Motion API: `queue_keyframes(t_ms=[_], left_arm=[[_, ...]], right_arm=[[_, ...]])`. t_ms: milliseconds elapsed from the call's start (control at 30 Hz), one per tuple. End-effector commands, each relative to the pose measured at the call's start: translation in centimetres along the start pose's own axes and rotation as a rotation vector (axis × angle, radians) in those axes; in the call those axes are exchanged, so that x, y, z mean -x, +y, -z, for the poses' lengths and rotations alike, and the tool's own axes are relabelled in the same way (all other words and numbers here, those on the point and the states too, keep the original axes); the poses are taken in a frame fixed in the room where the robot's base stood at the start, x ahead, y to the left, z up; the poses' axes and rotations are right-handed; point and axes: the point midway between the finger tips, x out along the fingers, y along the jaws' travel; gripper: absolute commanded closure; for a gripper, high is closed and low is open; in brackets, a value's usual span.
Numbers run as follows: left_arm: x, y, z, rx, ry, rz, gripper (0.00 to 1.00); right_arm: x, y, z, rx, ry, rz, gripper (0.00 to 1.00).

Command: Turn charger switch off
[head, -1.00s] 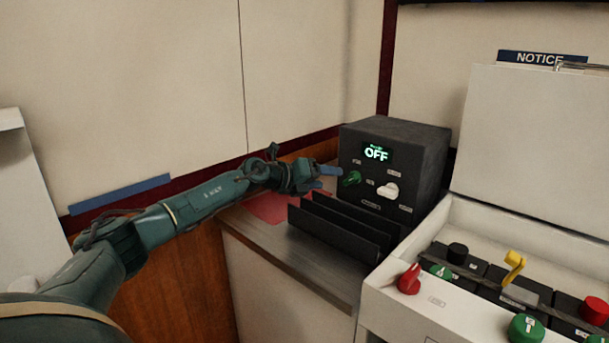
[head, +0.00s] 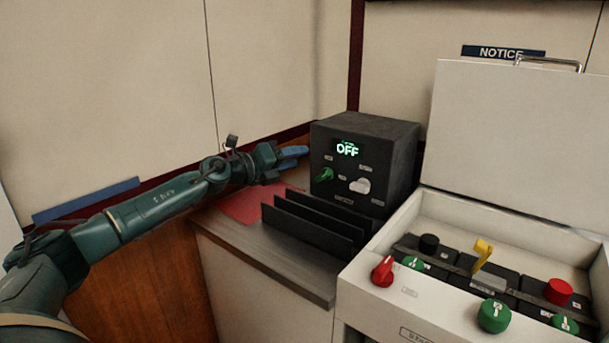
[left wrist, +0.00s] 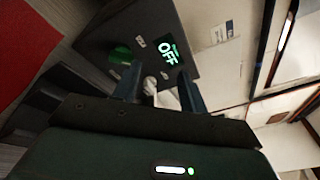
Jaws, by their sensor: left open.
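The charger is a black box (head: 400,150) on the counter, and its lit display (head: 347,149) reads OFF. Its front carries a green knob (head: 325,174) and a white knob (head: 360,185). My left gripper (head: 294,155) is open and empty, just left of the box front and apart from the knobs. In the left wrist view the box (left wrist: 135,30) lies beyond my open fingers (left wrist: 160,78). The green knob (left wrist: 120,55) shows left of them and the white knob (left wrist: 150,84) between them. My right gripper is not in view.
Black upright plates (head: 310,220) stand on the counter (head: 255,245) in front of the charger. A red mat (head: 248,205) lies to their left. An open white case (head: 500,130) with several coloured knobs stands at the right. Walls close off the back.

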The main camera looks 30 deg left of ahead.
Motion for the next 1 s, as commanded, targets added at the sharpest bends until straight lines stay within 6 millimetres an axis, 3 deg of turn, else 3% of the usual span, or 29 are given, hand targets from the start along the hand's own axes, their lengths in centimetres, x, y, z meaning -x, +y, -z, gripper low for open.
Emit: queue_keyframes(t_ms=[33,100,200,333,433,567,700,900,1000], left_arm=[[-1.3,-2.4,-0.4,0.056,-0.071,0.059,0.62],[-2.5,-5.0,-1.5,0.151,-0.193,0.126,0.64],[-3.5,-7.6,-3.1,0.310,-0.369,0.183,0.64],[-3.9,-8.8,-4.4,0.544,-0.575,0.185,0.64],[-3.9,-8.4,-4.3,0.737,-0.708,0.128,0.64],[-3.8,-7.0,-2.3,0.992,-0.835,-0.016,0.64],[-3.6,-5.5,1.7,1.222,-0.897,-0.225,0.64],[-3.1,-4.6,6.4,1.394,-0.900,-0.452,0.64],[-3.0,-4.5,7.3,1.421,-0.896,-0.497,0.64]], right_arm=[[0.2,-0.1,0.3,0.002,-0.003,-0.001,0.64],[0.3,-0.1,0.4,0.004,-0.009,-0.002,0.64],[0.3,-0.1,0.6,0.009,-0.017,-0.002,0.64],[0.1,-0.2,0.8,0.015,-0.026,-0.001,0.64],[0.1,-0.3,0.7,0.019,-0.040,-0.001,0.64],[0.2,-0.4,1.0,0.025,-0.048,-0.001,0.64],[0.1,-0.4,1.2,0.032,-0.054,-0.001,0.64],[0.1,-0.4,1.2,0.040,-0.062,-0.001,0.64],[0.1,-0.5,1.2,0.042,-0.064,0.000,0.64]])
